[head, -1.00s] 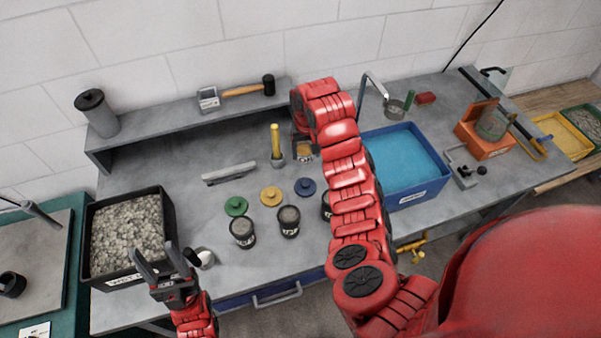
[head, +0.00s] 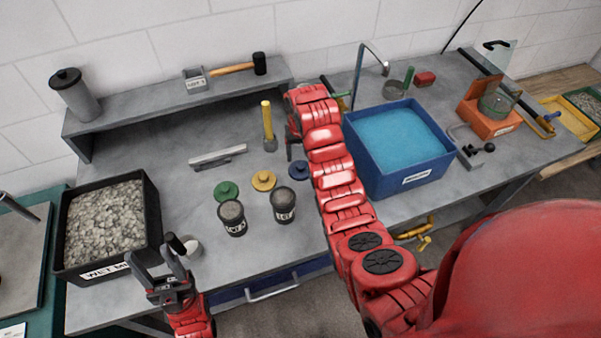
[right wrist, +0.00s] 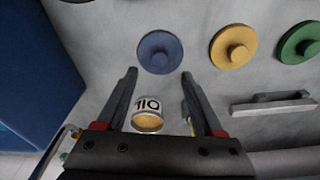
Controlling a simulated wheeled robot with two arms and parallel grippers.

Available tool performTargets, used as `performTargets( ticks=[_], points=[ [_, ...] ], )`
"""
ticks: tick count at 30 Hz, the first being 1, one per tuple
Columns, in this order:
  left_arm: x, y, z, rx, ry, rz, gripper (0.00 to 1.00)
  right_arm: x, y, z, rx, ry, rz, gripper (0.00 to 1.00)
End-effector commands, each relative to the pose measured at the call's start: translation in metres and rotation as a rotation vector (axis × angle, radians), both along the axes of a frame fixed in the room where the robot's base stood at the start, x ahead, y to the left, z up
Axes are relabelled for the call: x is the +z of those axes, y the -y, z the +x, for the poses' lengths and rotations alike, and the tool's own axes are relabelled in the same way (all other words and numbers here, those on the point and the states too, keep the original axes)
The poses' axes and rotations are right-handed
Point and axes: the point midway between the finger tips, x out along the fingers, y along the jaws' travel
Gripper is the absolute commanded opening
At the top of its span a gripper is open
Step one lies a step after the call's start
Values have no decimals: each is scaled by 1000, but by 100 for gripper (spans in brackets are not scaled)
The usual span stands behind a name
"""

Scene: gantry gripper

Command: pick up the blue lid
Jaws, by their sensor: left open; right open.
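The blue lid (head: 299,170) lies flat on the grey bench, right of the yellow lid (head: 263,181) and the green lid (head: 226,191). In the right wrist view the blue lid (right wrist: 160,52) sits just beyond and between my right gripper's fingertips, its round knob up. My right gripper (right wrist: 158,75) is open and empty; in the head view its fingers are partly hidden beside my arm near the blue lid. A small labelled container with yellowish contents (right wrist: 148,115) shows between the fingers, nearer the palm. My left gripper (head: 160,262) is open and empty over the bench's front left.
Two dark labelled cups (head: 232,217) stand in front of the lids. A yellow-handled tool (head: 267,125) stands behind them, and a grey bar (head: 218,156) lies to the left. A blue water bin (head: 440,157) stands right of my right arm. A gravel tray (head: 150,215) is at left.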

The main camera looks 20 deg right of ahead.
Motion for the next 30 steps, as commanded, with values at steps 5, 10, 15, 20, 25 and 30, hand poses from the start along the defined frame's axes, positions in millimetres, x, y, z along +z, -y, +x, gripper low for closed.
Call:
performTargets(
  ticks=[5, 10, 15, 20, 25, 30],
  points=[
    [-5, 0, 0, 0, -1, 0, 54, -21, 0, -3, 0, -4, 1, 69],
    [8, 0, 0, 0, 0, 0, 54, -41, 0, -1, 1, -5, 1, 69],
    [7, 0, 0, 0, 0, 0, 54, -49, 1, 1, 0, 1, 1, 69],
    [7, 0, 0, 0, 0, 0, 54, -48, 1, 1, 0, 1, 1, 56],
    [6, 0, 0, 0, 0, 0, 54, -48, 1, 1, 0, 1, 1, 26],
    [6, 0, 0, 0, 0, 0, 54, -48, 1, 1, 0, 0, 1, 0]
  ],
)
